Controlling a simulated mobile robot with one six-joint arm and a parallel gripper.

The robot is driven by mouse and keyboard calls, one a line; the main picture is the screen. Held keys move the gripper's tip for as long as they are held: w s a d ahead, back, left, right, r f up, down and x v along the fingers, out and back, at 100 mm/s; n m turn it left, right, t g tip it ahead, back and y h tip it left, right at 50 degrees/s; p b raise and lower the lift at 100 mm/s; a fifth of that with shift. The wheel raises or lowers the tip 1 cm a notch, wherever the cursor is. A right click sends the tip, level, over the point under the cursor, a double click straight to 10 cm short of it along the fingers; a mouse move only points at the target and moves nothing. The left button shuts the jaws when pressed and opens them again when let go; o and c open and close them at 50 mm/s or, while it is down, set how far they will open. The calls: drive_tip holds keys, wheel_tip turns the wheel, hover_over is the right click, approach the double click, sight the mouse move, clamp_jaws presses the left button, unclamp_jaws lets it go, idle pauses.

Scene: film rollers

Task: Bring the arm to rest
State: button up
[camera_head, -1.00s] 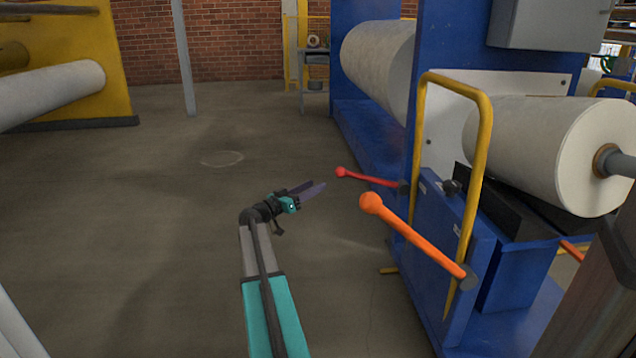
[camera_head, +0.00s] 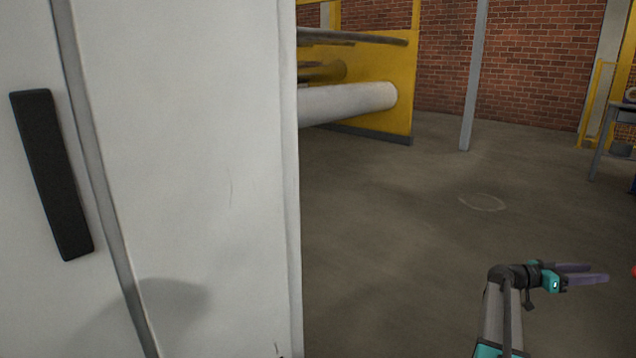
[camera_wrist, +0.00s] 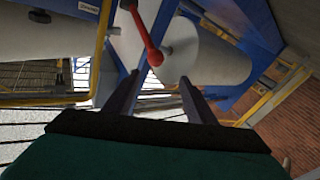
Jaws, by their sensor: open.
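My gripper (camera_head: 590,272) is at the lower right of the head view, held out above the concrete floor and pointing right. Its two purple fingers are apart with nothing between them. In the wrist view my gripper (camera_wrist: 155,92) also shows open, its fingers running up the picture. A lever with a red knob (camera_wrist: 154,58) appears in the gap between the fingertips, seen beyond them; how far off it is I cannot tell. At the right edge of the head view only a sliver of a red knob (camera_head: 633,271) shows.
A tall white cabinet (camera_head: 215,150) with a black handle (camera_head: 52,175) fills the left. A yellow stand with a white roller (camera_head: 350,101) is behind it. A grey post (camera_head: 473,80) stands near the brick wall. Open floor (camera_head: 400,230) lies between. A large roll (camera_wrist: 215,60) shows in the wrist view.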

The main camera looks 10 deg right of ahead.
drive_tip(key=w+a+n+t+p, duration=0.4)
drive_tip(key=w+a+p, duration=0.6)
drive_tip(key=w+a, duration=0.1)
drive_tip(key=w+a+f+n+t+y+p, duration=0.1)
drive_tip(key=a+f+n+y+p, duration=0.1)
drive_tip(key=a+f+p, duration=0.6)
drive_tip(key=w+a+f+n+t+y+p, duration=0.15)
drive_tip(key=a+p, duration=0.25)
drive_tip(key=a, duration=0.7)
drive_tip(key=s+a+f+n+g+y+p, duration=0.1)
drive_tip(key=s+a+n+y+p, duration=0.3)
drive_tip(key=s+a, duration=0.6)
drive_tip(key=s+a+f+n+g+y+p, duration=0.2)
drive_tip(key=s+a, duration=0.9)
drive_tip(key=a, duration=0.8)
drive_tip(key=s+a+f+n+g+y+p, duration=0.2)
drive_tip(key=s+a+f+n+y+p, duration=0.3)
drive_tip(key=s+a+y+p, duration=0.3)
drive_tip(key=s+a+p, duration=0.1)
drive_tip(key=s+a, duration=0.2)
drive_tip(key=a, duration=0.3)
drive_tip(key=shift+a+n, duration=0.35)
